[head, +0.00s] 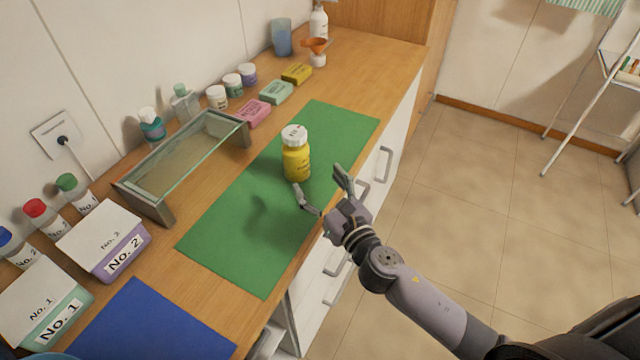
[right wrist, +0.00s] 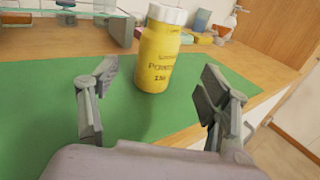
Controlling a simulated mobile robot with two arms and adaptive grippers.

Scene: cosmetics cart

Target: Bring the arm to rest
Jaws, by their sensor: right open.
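My right gripper (head: 322,190) is open at the front edge of the green mat (head: 235,235), with its fingers pointing toward a yellow bottle with a white cap (head: 297,160). The bottle stands upright on the mat, just beyond the fingertips. In the right wrist view the yellow bottle (right wrist: 158,58) shows between and beyond the two open fingers of the right gripper (right wrist: 160,85), with nothing held. My left gripper is not in view.
A glass-topped stand (head: 185,160) is left of the mat. Boxes No. 1 (head: 45,300) and No. 2 (head: 105,240) and a blue mat (head: 150,325) are at lower left. Small jars, soap-like blocks (head: 277,91) and a blue cup (head: 282,38) line the back. Open floor lies right.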

